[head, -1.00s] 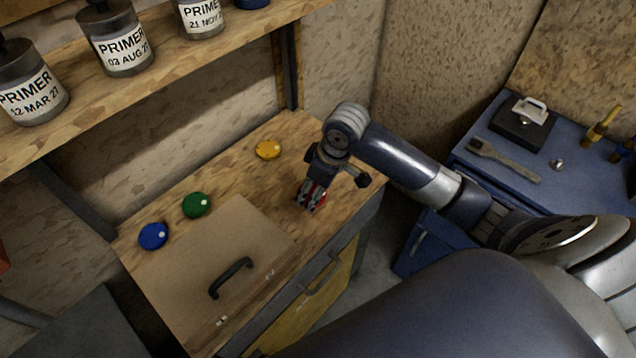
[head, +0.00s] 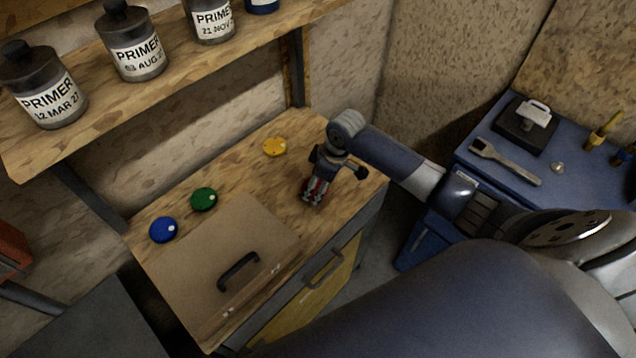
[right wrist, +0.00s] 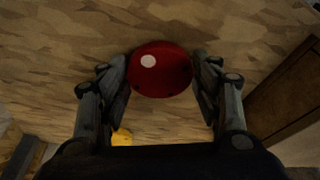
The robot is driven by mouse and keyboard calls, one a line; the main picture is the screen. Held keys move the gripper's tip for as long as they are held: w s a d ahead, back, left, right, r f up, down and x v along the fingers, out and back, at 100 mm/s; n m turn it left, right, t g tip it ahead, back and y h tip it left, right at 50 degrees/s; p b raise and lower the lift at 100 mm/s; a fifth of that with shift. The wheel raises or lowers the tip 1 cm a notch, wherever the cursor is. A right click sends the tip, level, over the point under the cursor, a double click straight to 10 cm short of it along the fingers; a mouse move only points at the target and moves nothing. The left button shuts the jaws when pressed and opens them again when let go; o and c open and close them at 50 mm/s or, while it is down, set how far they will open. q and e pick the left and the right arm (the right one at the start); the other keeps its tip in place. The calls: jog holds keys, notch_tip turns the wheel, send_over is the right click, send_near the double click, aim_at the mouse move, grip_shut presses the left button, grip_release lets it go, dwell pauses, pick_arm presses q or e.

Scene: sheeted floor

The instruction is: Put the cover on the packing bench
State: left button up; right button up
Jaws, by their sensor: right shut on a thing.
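My right gripper (head: 312,195) is over the right part of the wooden bench (head: 240,170). It is shut on a round red cover (right wrist: 160,72), which sits between the two fingertips in the right wrist view and has a pale spot. In the head view the fingers hide most of the red cover. It is at or very close to the bench top; I cannot tell whether it touches. Similar round pieces lie on the bench: yellow (head: 275,147), green (head: 204,199) and blue (head: 163,230). My left gripper is not in view.
A flat brown case (head: 195,265) with a black handle (head: 238,271) covers the bench's front left. A shelf (head: 75,125) with primer bottles (head: 137,55) hangs above the back. A blue table (head: 500,152) with a brush (head: 505,162) stands at right.

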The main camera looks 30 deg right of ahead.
jog(key=shift+f, duration=0.35)
jog(key=shift+f, duration=0.1)
jog(key=o, duration=1.2)
jog(key=b+v, duration=0.1)
jog(key=v, duration=1.1)
jog(key=shift+b, duration=0.35)
jog(key=shift+s, duration=0.15)
